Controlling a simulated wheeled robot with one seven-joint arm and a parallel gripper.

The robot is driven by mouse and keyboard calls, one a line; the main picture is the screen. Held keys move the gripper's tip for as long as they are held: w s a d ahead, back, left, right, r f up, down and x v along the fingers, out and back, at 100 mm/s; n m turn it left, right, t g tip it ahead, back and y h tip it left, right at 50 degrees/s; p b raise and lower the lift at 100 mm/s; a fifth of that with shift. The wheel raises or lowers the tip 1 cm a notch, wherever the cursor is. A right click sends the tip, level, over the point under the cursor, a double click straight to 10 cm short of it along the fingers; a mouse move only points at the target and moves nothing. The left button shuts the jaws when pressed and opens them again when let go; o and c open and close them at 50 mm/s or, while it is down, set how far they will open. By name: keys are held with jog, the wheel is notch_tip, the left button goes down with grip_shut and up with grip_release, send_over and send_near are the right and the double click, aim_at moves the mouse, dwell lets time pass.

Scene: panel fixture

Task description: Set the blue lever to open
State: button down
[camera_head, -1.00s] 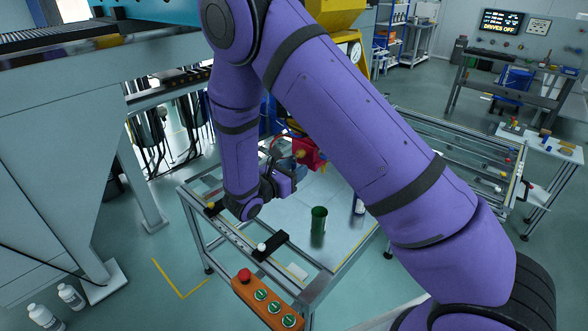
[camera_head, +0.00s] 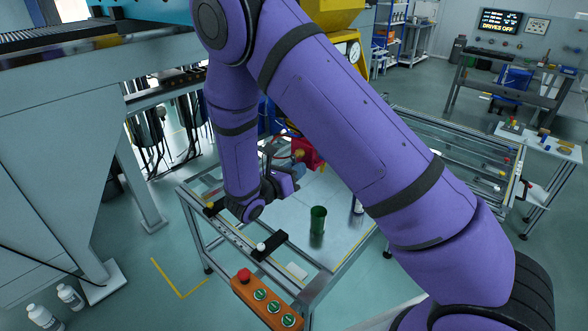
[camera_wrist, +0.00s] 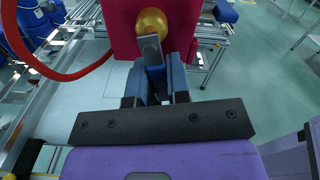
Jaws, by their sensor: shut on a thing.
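A red block (camera_wrist: 185,22) with a round brass fitting (camera_wrist: 152,22) on its face fills the top of the wrist view. The blue lever (camera_wrist: 154,78) extends from the fitting toward me, with a grey metal part at its far end. My gripper (camera_wrist: 156,77) is shut on the lever, one finger on each side, and the fingers hide much of its handle. In the head view the red block (camera_head: 308,153) stands at the back of the bench, partly hidden by my arm. The lever's grip is too small and covered to make out there.
A green cup (camera_head: 318,219) stands on the bench top. A black bar with a white knob (camera_head: 261,247) and an orange button box (camera_head: 265,299) are at the front edge. A red hose (camera_wrist: 60,70) curves left of the block.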

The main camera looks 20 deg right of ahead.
aim_at(312, 157)
jog(key=n, duration=0.2)
jog(key=s+n, duration=0.1)
jog(key=shift+d+r+n, duration=0.25)
jog(key=shift+n, duration=0.15)
jog(key=n, duration=0.3)
jog(key=shift+s+d+r+n, duration=0.2)
jog(key=shift+s+r+n, duration=0.1)
jog(key=shift+s+r, duration=0.05)
jog(key=n, duration=0.3)
jog(key=r+n, duration=0.1)
jog(key=shift+s+d+r, duration=0.1)
jog(key=shift+s, duration=0.2)
jog(key=shift+r+n, duration=0.25)
jog(key=shift+n, duration=0.65)
jog(key=shift+r+n, duration=0.25)
jog(key=shift+n, duration=0.65)
jog(key=c, duration=1.1)
grip_release()
jog(key=v, duration=1)
jog(key=shift+s+a, duration=0.2)
jog(key=shift+a, duration=0.1)
